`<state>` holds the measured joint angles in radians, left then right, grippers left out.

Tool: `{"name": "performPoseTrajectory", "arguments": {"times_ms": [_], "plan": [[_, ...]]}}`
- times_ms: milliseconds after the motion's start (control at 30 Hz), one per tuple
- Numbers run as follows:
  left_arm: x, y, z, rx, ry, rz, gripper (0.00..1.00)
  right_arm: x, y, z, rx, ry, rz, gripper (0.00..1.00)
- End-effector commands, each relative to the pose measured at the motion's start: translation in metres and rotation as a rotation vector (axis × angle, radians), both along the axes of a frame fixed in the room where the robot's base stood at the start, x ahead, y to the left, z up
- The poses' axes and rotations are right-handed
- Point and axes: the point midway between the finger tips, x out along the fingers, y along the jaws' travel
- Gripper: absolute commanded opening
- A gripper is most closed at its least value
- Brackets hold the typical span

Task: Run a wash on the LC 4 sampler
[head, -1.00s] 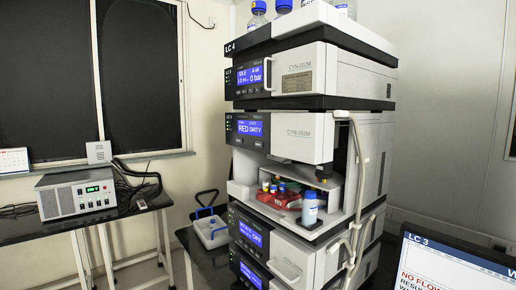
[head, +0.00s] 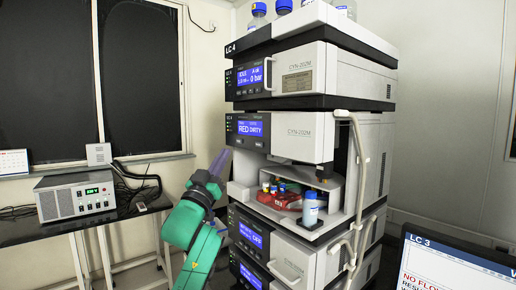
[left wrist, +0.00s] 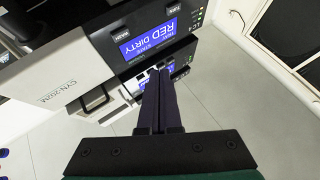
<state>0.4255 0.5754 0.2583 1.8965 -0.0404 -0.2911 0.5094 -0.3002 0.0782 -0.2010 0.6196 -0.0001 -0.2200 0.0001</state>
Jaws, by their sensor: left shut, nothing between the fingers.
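The LC 4 stack stands at centre right in the head view. Its sampler (head: 308,136) is the second module down, with a lit blue display (head: 253,128) reading RED DIRTY. The display also shows, tilted, in the left wrist view (left wrist: 150,36), with small dark buttons along its edge. The sampler's open bay below holds a red tray (head: 280,200) of vials and a blue-capped bottle (head: 310,208). My left gripper (head: 221,154) is shut and empty, left of and a little below the display, its fingers (left wrist: 158,74) pointing toward the panel. My right gripper is out of view.
The pump module (head: 305,77) sits above the sampler, with bottles on the stack's top. A grey instrument box (head: 76,192) stands on the left bench. An LC 3 monitor (head: 455,262) is at the lower right. A pale tube (head: 360,190) runs down the stack's right side.

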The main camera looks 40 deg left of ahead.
Motion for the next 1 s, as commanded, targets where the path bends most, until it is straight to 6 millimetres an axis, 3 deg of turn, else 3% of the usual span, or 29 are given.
{"name": "performPoseTrajectory", "arguments": {"times_ms": [100, 467, 1000], "plan": [[-0.008, 0.0, 0.013, 0.006, -0.035, -0.003, 0.0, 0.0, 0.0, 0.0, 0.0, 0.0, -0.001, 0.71], [-0.005, 0.0, 0.013, 0.004, -0.034, -0.002, 0.0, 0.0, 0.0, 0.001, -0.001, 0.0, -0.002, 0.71], [0.064, -0.02, 0.013, 0.002, -0.034, -0.003, 0.0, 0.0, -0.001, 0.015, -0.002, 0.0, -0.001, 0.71]]}}
